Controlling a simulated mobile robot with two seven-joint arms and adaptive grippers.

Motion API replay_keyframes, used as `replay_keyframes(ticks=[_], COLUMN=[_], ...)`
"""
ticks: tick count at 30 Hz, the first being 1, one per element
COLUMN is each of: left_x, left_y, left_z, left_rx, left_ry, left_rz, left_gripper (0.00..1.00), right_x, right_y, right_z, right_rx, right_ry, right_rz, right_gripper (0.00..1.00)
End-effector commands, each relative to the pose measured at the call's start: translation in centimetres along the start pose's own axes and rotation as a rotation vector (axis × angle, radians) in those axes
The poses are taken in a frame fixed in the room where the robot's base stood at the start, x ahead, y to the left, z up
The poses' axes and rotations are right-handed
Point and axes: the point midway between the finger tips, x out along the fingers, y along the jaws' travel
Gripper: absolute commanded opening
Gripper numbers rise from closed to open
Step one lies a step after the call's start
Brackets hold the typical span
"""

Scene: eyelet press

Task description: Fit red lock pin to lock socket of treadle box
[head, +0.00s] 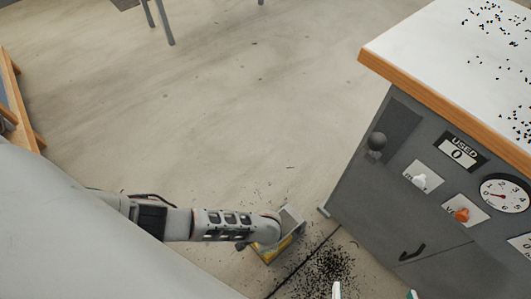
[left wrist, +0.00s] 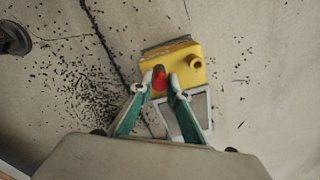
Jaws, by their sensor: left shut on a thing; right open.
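The yellow treadle box (left wrist: 180,50) sits on the floor, and part of it shows beneath my left arm in the head view (head: 262,254). A round yellow boss (left wrist: 195,62) stands on its right side in the left wrist view; I cannot tell whether it is the lock socket. My left gripper (left wrist: 163,80) is shut on the red lock pin (left wrist: 158,82), over the box and left of the boss. The fingers partly hide the pin, and its seating is unclear. My right gripper (head: 375,292) is open at the bottom edge of the head view, only its fingertips showing.
A grey cabinet (head: 370,190) with a dial, knobs and a white, wood-edged top stands on the right. A grey mesh panel (left wrist: 196,112) adjoins the box. Black bits (head: 330,265) and a dark line lie on the floor. Open floor (head: 220,110) lies beyond.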

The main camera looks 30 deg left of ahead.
Motion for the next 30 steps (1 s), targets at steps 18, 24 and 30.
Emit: replay_keyframes(ticks=[18, 24, 30], left_x=[0.1, -0.3, -1.0], left_y=[0.0, -0.1, -0.2], left_z=[-0.1, -0.2, -0.2], left_rx=[-0.001, -0.001, -0.002], left_ry=[0.001, 0.003, 0.004], left_rz=[0.0, -0.002, -0.003], left_gripper=[0.35, 0.35, 0.35], right_x=[0.1, 0.0, -0.1], right_y=[0.0, 0.0, 0.3], right_z=[0.1, -0.6, -1.7], right_rx=[0.006, 0.005, -0.003], right_ry=[-0.002, 0.009, 0.028], right_rz=[0.002, 0.004, 0.008], right_gripper=[1.0, 1.0, 1.0])
